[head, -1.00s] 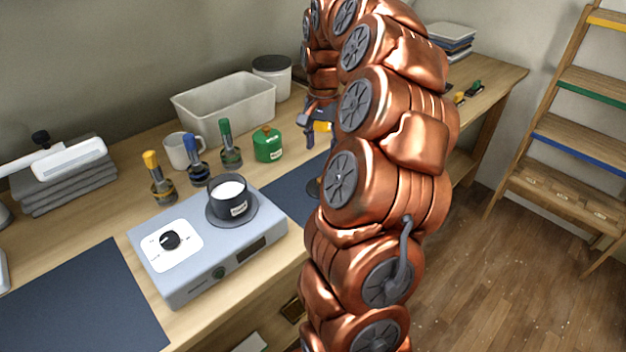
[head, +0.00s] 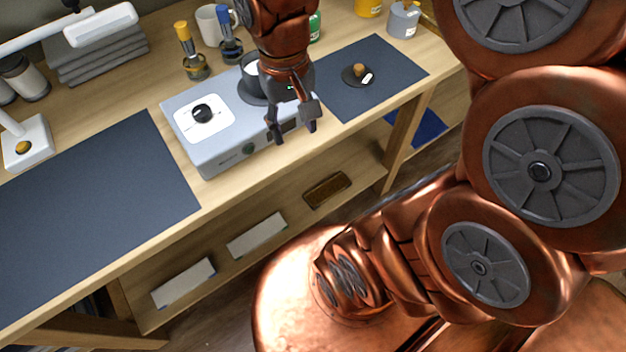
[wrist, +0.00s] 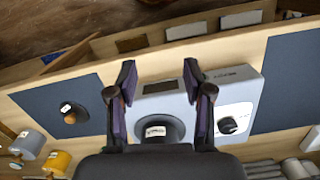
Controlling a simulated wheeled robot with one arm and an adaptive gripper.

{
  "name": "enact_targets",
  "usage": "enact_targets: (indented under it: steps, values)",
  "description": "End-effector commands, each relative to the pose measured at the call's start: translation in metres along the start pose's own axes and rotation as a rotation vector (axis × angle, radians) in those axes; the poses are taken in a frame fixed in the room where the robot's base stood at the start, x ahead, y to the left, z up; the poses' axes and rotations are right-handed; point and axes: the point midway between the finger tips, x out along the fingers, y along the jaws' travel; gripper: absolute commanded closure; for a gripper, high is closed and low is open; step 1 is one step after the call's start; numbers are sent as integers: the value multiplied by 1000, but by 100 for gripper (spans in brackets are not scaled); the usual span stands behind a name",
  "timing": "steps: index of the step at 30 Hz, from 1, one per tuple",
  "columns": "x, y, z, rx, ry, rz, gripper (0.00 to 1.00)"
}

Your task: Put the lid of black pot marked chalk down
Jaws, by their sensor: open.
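The lid (head: 350,76) is a dark disc with a wooden knob and a white tag. It lies knob up on the right dark mat, apart from the pot. It also shows in the wrist view (wrist: 66,107). The black pot (head: 250,70) stands uncovered on the hot plate, with white contents, partly hidden behind my gripper. Its label shows in the wrist view (wrist: 155,132), too small to read surely. My gripper (head: 293,130) is open and empty, above the hot plate's front edge. In the wrist view its fingers (wrist: 160,82) are spread over the hot plate.
The hot plate (head: 207,148) has a black dial. Two bottles, yellow-topped (head: 194,62) and blue-topped (head: 229,48), and a white mug (head: 208,27) stand behind. A yellow canister (head: 369,7) and a grey canister (head: 403,21) stand behind the right mat (head: 392,66). The left mat (head: 90,210) is clear.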

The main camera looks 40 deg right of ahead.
Motion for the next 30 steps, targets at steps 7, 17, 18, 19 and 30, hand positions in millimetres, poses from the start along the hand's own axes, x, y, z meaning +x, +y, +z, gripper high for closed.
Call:
enact_targets:
  steps: [7, 17, 18, 19, 30]
  values:
    - [32, -13, 73, -164, -37, 18, 49]
    - [46, -12, 99, -215, -55, 18, 49]
    - [46, -12, 98, -215, -55, 18, 49]
    - [46, -12, 98, -215, -55, 18, 49]
    - [20, -11, 101, -214, -55, 18, 49]
